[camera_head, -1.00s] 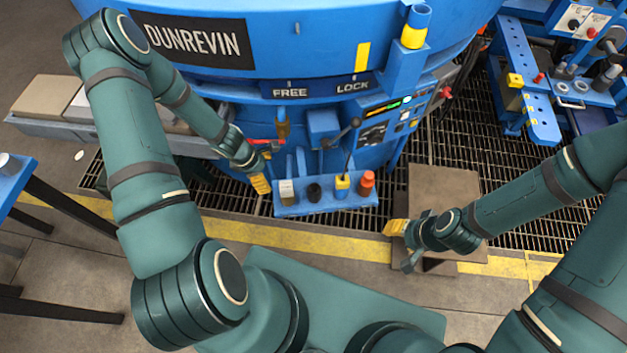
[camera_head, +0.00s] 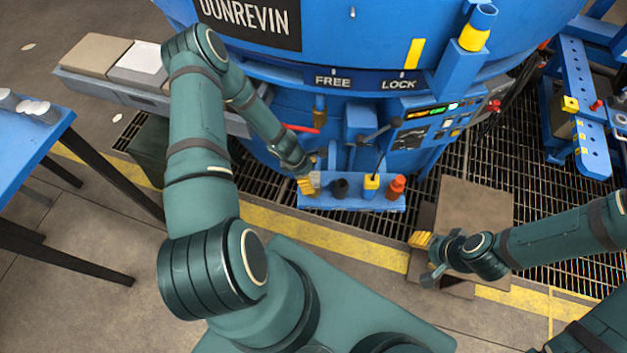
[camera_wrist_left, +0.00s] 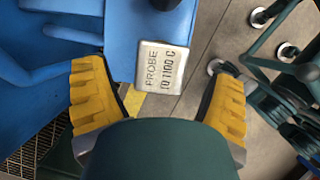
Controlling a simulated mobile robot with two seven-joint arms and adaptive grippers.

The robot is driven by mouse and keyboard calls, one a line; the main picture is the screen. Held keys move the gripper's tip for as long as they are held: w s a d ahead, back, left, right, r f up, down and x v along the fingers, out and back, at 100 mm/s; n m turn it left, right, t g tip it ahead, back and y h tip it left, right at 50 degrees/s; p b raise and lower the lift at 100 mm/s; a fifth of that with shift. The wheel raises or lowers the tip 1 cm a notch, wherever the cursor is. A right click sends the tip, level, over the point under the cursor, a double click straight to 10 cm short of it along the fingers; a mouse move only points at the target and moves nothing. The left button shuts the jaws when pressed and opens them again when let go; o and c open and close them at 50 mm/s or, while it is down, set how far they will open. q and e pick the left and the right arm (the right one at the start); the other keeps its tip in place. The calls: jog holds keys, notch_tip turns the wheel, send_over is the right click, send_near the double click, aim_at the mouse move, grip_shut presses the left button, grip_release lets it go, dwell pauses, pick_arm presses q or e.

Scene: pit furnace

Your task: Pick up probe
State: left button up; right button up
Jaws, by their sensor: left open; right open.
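The probe (camera_wrist_left: 163,68) shows in the left wrist view as a pale block lettered "PROBE" and "1100 C", by the edge of a blue shelf (camera_wrist_left: 119,35). My left gripper (camera_wrist_left: 158,95) is open, with its yellow fingers on either side of the block's near end and a gap on both sides. In the head view my left gripper (camera_head: 306,186) is at the left end of the small blue shelf (camera_head: 352,203) and mostly hides the probe there. My right gripper (camera_head: 424,256) is open and empty, away to the right over the floor.
On the shelf stand a black knob-like piece (camera_head: 339,188), a yellow-topped blue piece with a thin rod (camera_head: 371,188) and an orange piece (camera_head: 396,187). A lever (camera_head: 377,131) juts out behind them. A blue table (camera_head: 30,150) stands far left.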

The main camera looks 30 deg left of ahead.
pick_arm(q)
jog(key=shift+x, duration=1.4)
jog(key=c, duration=1.4)
jog(key=shift+r, duration=0.1)
